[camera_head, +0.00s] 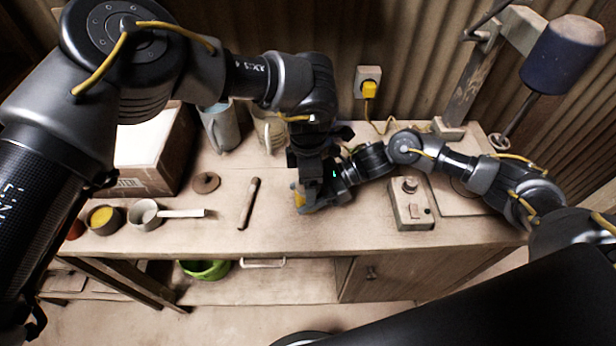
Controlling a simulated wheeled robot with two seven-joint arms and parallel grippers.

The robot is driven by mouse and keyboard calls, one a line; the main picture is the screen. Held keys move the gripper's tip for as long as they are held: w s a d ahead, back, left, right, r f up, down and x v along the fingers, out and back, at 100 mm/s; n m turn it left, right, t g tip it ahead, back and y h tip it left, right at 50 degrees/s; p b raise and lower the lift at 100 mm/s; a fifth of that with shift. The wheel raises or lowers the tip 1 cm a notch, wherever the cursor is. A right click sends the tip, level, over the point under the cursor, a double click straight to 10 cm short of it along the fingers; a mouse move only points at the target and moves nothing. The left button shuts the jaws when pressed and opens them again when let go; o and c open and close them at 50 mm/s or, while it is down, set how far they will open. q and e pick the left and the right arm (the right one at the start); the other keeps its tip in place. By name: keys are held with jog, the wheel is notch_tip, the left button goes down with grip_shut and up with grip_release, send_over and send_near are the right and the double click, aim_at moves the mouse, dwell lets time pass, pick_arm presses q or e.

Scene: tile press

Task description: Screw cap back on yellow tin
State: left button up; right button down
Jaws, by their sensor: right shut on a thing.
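The yellow tin (299,197) stands near the middle of the bench, and only a small yellow part shows past my grippers. My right gripper (318,196) reaches in from the right, low over the bench, and is shut on the tin. My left gripper (309,168) points down right above the tin, and its fingers are dark and overlap the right gripper. I cannot tell whether it is open or shut. I cannot make out the cap; the top of the tin is hidden by the grippers.
A brown round disc (206,183), a brush-like stick (249,203), a white cup with a handle (146,213) and a bowl of yellow stuff (104,219) lie left. Mugs (221,128) and a box (150,150) stand behind. A switch box (410,205) and lamp (562,55) are right.

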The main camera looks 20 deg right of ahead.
pick_arm(q)
notch_tip(320, 180, up, 12)
dwell(0.7)
pick_arm(e)
jog(key=shift+c, duration=1.9)
grip_release()
